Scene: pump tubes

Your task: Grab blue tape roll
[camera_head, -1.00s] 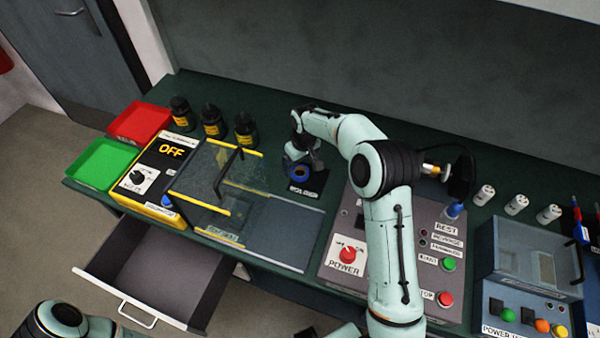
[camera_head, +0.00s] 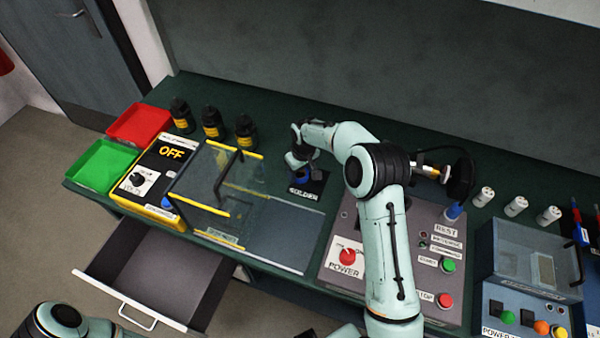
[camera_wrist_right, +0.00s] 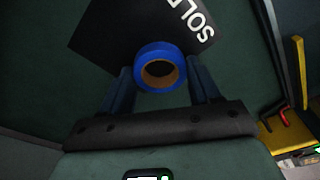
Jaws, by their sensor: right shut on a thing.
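The blue tape roll (camera_wrist_right: 160,66) is a blue ring with a brown core. In the right wrist view it sits between the two fingers of my right gripper (camera_wrist_right: 161,86), which is shut on it. The roll is at the black SOLDER mat (camera_head: 311,187); I cannot tell whether it still touches the mat. In the head view my right gripper (camera_head: 300,171) is over the roll and hides most of it; only a little blue shows. My left gripper is not in view; only part of my left arm shows at the bottom left.
A clear-lidded box (camera_head: 215,185) with yellow edges stands left of the mat. Several black bottles (camera_head: 213,122) stand behind it. A grey control panel (camera_head: 343,278) with a red POWER knob is to the right. An open drawer (camera_head: 150,280) juts out in front.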

